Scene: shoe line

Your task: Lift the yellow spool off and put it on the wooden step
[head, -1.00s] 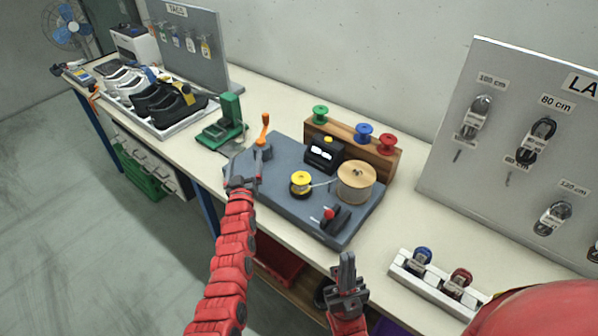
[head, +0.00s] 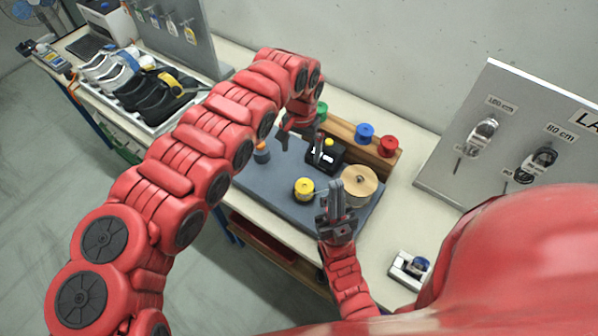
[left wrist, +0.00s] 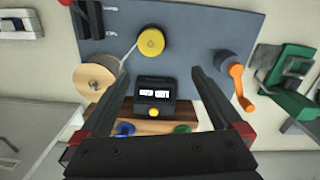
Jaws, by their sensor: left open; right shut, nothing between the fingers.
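The yellow spool (head: 304,189) sits upright on the grey base board (head: 274,186). The left wrist view shows it too (left wrist: 151,42), with a pale thread running to the large wooden reel (left wrist: 93,79). The wooden step (head: 343,127) stands behind, with a green, a blue and a red spool on it. My left gripper (head: 300,143) is open and empty, above the board near the black counter and behind the yellow spool. In the left wrist view the spool is beyond its fingertips. My right gripper (head: 337,188) is shut and empty, just right of the yellow spool.
A black counter box (left wrist: 155,97) stands between the yellow spool and the step. An orange crank (left wrist: 238,85) is at one side of the board. The large wooden reel (head: 360,184) is right of the spool. A tray of shoes (head: 168,122) stands far left.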

